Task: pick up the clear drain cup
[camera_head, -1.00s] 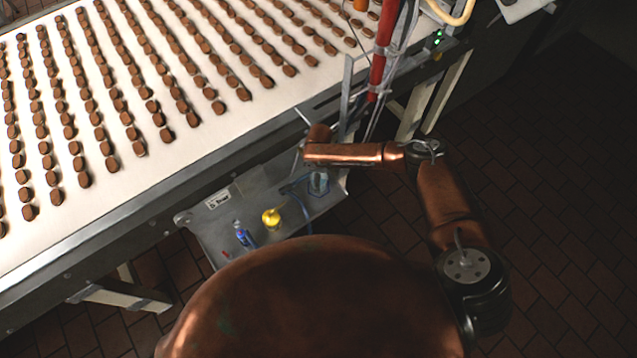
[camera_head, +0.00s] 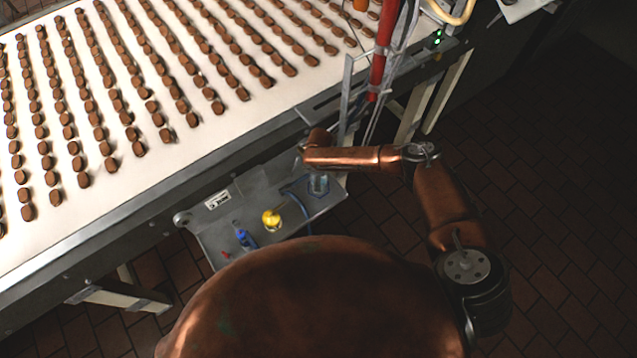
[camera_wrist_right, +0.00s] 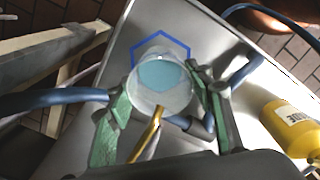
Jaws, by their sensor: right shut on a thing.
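The clear drain cup (camera_wrist_right: 160,88) is a transparent round vessel with a pale blue bottom, seen from above in the right wrist view. The green-padded fingers of my right gripper (camera_wrist_right: 163,92) are on either side of it, shut on it. A blue hexagon outline (camera_wrist_right: 188,52) shows on the tray around and behind the cup. In the head view the cup (camera_head: 318,184) is near the tray's right end, below my right arm. I cannot tell whether it touches the tray. My left gripper is not in view.
The grey metal tray (camera_head: 233,218) also holds a yellow bottle (camera_head: 271,219) and a blue bottle (camera_head: 244,239). A conveyor (camera_head: 200,140) with rows of brown biscuits runs behind it. A red post (camera_head: 379,55) and thin metal frame stand near my right arm.

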